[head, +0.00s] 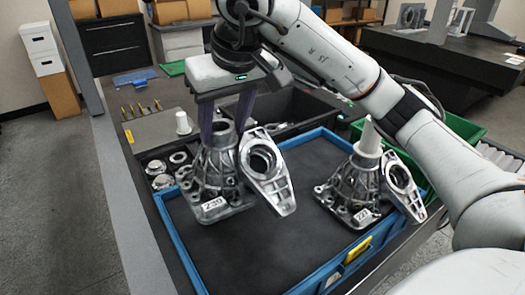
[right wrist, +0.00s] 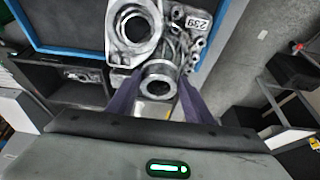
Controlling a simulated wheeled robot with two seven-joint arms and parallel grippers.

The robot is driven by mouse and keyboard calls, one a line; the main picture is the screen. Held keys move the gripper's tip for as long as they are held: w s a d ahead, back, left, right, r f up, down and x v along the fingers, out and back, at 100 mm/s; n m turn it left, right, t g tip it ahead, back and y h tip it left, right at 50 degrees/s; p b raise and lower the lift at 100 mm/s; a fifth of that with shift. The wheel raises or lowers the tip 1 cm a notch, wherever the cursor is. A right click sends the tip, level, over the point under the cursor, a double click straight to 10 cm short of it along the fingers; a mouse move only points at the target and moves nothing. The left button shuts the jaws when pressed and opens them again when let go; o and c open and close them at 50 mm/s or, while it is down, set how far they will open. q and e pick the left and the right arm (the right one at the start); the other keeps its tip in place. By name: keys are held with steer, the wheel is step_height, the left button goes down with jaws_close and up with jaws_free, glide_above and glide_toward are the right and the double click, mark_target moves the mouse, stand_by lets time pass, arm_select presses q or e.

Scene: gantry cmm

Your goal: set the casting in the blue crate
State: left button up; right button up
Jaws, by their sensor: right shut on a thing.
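A grey metal casting labelled 239 (head: 217,165) hangs upright below my right gripper (head: 226,118), whose dark fingers are shut on its top neck. The neck and fingers also show in the right wrist view, with the casting (right wrist: 135,32) beyond the gripper (right wrist: 157,88). The casting is over the left part of the blue crate (head: 182,243); whether its base touches the crate floor, I cannot tell. A second, similar casting (head: 352,186) stands in the crate's right part, a pale cone on its top. My left gripper is not in view.
A dark tray (head: 285,105) lies behind the crate, and a green crate (head: 465,128) behind right. Round metal parts (head: 163,182) and a small white cup (head: 182,122) are at left. The crate's middle and front floor (head: 280,240) are clear.

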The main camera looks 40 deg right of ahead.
mark_target(228, 164)
step_height(228, 164, down, 3)
steer(key=shift+f, duration=2.9)
steer(key=o, duration=1.5)
steer(key=shift+s+f, duration=0.15)
steer(key=shift+f, duration=0.05)
steer(key=v, duration=1.2)
steer(key=shift+p, duration=0.3)
